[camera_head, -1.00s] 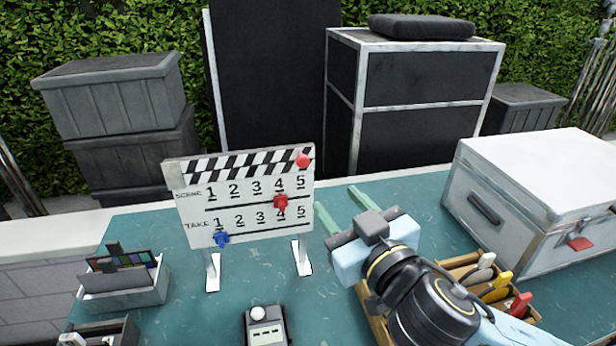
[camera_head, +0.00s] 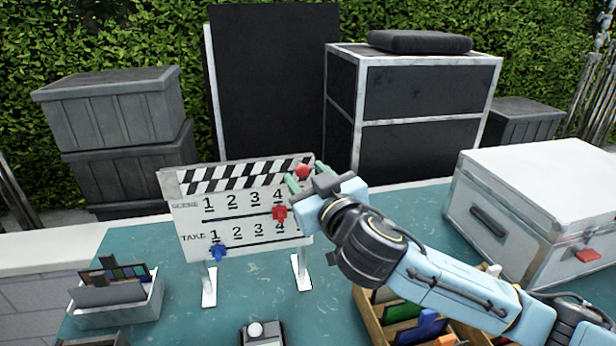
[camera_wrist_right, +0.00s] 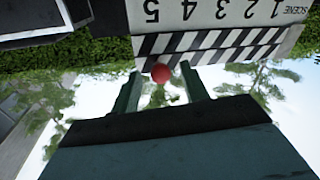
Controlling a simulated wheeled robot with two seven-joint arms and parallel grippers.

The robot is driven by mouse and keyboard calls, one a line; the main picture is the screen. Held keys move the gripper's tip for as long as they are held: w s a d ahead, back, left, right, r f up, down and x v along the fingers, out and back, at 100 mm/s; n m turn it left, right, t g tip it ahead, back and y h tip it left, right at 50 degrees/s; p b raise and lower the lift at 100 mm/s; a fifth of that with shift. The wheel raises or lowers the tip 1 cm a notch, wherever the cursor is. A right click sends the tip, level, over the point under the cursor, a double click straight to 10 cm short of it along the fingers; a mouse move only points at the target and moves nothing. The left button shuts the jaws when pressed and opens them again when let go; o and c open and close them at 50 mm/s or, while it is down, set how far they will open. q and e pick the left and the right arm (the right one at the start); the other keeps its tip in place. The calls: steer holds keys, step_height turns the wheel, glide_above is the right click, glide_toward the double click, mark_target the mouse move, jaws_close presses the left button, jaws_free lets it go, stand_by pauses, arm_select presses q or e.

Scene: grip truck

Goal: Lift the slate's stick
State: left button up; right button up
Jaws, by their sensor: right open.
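The white slate (camera_head: 240,221) stands upright on two white feet on the table. Its black-and-white striped stick (camera_head: 235,176) lies along the top edge and looks closed, with a red knob (camera_head: 303,171) at its right end. My right gripper (camera_head: 304,177) is open at that end, its green fingertips close to the knob. In the right wrist view the knob (camera_wrist_right: 161,73) shows between the two fingers, with the stick (camera_wrist_right: 205,47) just beyond. I cannot tell whether the fingers touch the knob. My left gripper is not in view.
A red marker (camera_head: 280,213) and a blue marker (camera_head: 218,251) sit on the slate's face. A wooden box of tools (camera_head: 372,318) is under my right arm, a white case (camera_head: 545,195) at right, and a grey tray (camera_head: 140,308) at left.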

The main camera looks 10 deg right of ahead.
jaws_close()
stand_by(0.3)
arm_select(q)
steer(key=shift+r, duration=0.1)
